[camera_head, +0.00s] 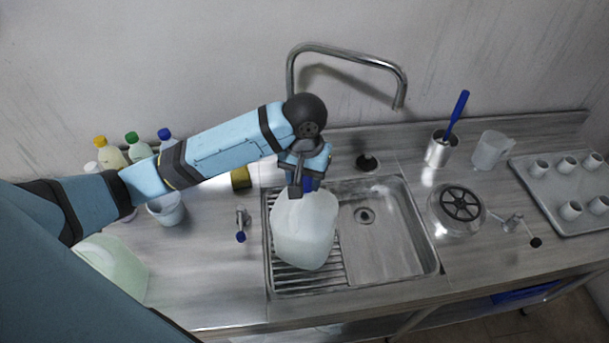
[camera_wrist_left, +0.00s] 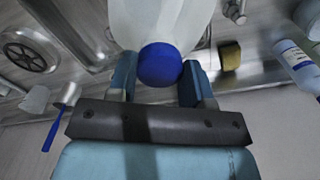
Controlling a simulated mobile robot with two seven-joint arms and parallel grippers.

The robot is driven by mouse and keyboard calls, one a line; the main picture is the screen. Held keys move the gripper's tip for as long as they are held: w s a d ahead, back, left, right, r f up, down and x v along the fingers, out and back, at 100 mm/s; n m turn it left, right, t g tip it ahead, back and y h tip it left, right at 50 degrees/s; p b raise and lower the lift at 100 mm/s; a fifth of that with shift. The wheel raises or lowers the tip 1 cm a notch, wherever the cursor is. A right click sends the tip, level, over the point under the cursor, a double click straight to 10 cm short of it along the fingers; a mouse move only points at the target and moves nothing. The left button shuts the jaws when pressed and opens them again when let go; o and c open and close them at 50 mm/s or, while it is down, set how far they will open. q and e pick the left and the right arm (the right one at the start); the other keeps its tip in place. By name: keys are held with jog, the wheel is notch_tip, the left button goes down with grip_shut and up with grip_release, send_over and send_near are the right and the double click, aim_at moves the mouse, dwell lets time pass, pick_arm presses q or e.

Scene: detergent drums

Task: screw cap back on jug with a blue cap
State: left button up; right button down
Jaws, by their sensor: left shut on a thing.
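A translucent white jug (camera_head: 303,232) stands on the ribbed drainer at the left side of the sink. My left gripper (camera_head: 306,180) is above the jug's mouth, shut on a blue cap (camera_head: 318,186). In the left wrist view, the blue cap (camera_wrist_left: 159,65) sits between the two fingers (camera_wrist_left: 158,84), in line with the neck of the jug (camera_wrist_left: 160,22). Whether the cap's thread is engaged on the neck cannot be seen. My right gripper is in neither view.
The sink basin (camera_head: 385,245) is empty right of the jug. A tall tap (camera_head: 345,55) arches behind. Bottles (camera_head: 112,155), a bucket (camera_head: 168,211) and a greenish container (camera_head: 118,262) stand left. A yellow sponge (camera_head: 241,178) lies behind. A cup tray (camera_head: 560,200) is far right.

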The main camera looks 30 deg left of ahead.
pick_arm(q)
jog(key=shift+f, duration=0.1)
jog(key=m, duration=0.4)
jog(key=shift+m, duration=0.9)
jog(key=shift+m, duration=0.8)
jog(key=m, duration=0.4)
jog(key=shift+f, duration=0.1)
jog(key=shift+s, duration=0.1)
